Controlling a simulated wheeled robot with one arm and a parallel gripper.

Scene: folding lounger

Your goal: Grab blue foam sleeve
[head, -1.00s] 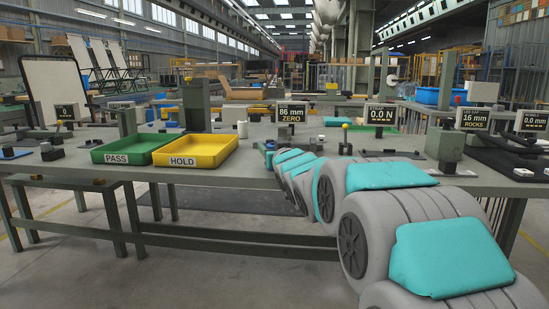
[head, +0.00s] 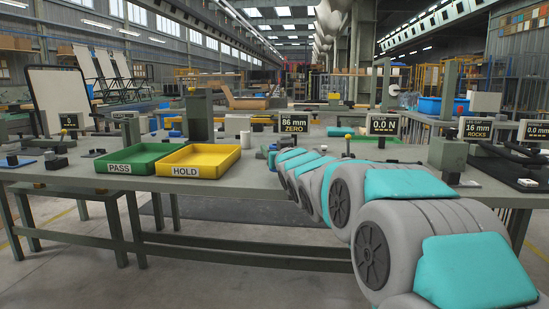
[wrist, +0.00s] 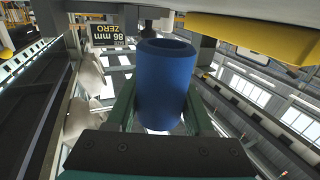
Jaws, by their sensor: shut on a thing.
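The blue foam sleeve (wrist: 165,85) is a thick dark-blue tube with an open round end. In the wrist view it stands between the two green fingers of my gripper (wrist: 160,105), which are shut on it from both sides. In the head view my arm reaches from the lower right over the bench.
A green PASS tray (head: 135,168) and a yellow HOLD tray (head: 185,171) sit side by side on the grey bench (head: 60,174). A white cup (head: 245,139) stands behind my gripper. Gauges with displays, including 86 mm ZERO (head: 293,122), line the back.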

